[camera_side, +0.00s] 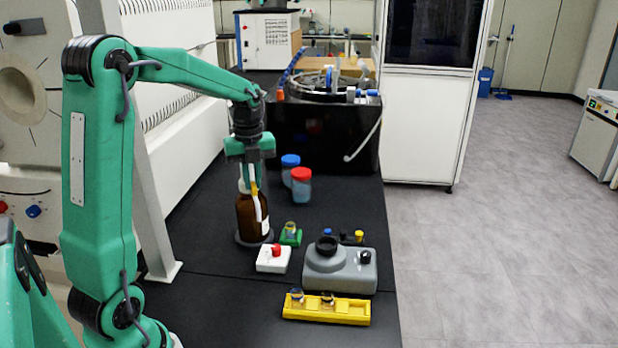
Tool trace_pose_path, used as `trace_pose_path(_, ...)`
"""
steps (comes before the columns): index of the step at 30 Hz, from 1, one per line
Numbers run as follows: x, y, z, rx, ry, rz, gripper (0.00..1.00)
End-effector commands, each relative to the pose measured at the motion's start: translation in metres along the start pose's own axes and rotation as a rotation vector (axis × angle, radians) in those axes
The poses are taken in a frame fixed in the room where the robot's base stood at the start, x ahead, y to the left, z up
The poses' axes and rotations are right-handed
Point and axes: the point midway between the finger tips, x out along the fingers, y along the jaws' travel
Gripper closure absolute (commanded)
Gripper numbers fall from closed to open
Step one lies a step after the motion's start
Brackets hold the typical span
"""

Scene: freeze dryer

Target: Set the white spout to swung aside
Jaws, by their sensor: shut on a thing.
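A brown bottle (248,216) stands upright on a round dark base on the black bench, with a white cap or collar (243,186) at its top. A narrow white spout (257,203), yellowish near its upper end, hangs down along the front right of the bottle. My gripper (252,178) points down over the bottle top, its fingers shut on the upper part of the spout. The fingers hide the exact contact and part of the bottle top.
Blue-lidded (290,161) and red-lidded (301,175) jars stand close behind right. In front are a white box with a red knob (274,258), a small green holder (291,238), a grey device (340,270) and a yellow rack (345,311). A black machine (345,140) stands behind.

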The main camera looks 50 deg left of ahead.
Motion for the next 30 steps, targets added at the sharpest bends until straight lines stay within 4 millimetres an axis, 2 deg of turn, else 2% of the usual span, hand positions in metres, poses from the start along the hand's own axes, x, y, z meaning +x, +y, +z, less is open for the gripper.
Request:
trace_pose_path(12, 0.000, 0.016, 0.002, 0.260, 0.001, 0.000, 1.00)
trace_pose_path(29, 0.000, 0.018, 0.003, 0.308, 0.001, 0.000, 1.00)
trace_pose_path(30, 0.000, 0.018, 0.003, 0.308, 0.001, 0.001, 0.86)
